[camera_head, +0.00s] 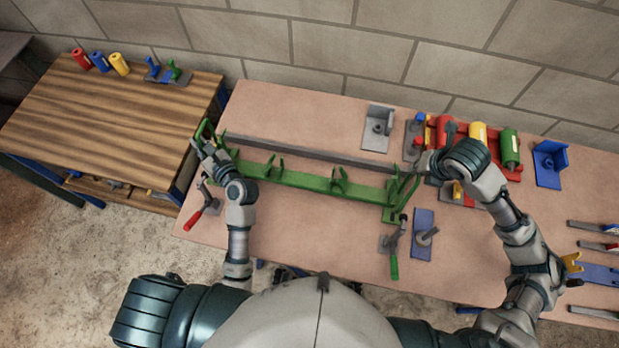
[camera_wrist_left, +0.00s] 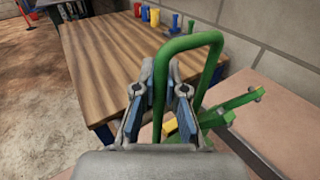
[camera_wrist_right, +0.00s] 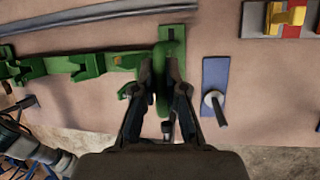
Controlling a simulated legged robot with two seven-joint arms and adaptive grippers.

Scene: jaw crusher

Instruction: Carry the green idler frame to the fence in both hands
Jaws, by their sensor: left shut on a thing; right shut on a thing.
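The long green idler frame (camera_head: 310,181) spans the pink-topped bench (camera_head: 320,240), with an upright loop handle at each end. It lies in front of and roughly along the grey fence bar (camera_head: 310,150), with a gap between them. Whether it touches the bench is hard to tell. My left gripper (camera_head: 205,146) is shut on the left loop handle, which stands between the fingers in the left wrist view (camera_wrist_left: 160,95). My right gripper (camera_head: 418,168) is shut on the right loop handle, seen between the fingers in the right wrist view (camera_wrist_right: 165,85).
A red-handled clamp (camera_head: 196,214) stands near the frame's left end and a green-handled clamp (camera_head: 394,262) near its right end. A blue plate (camera_head: 422,240) lies beside the latter. A grey bracket (camera_head: 378,130) stands behind the bar. A wooden table (camera_head: 110,110) adjoins at left.

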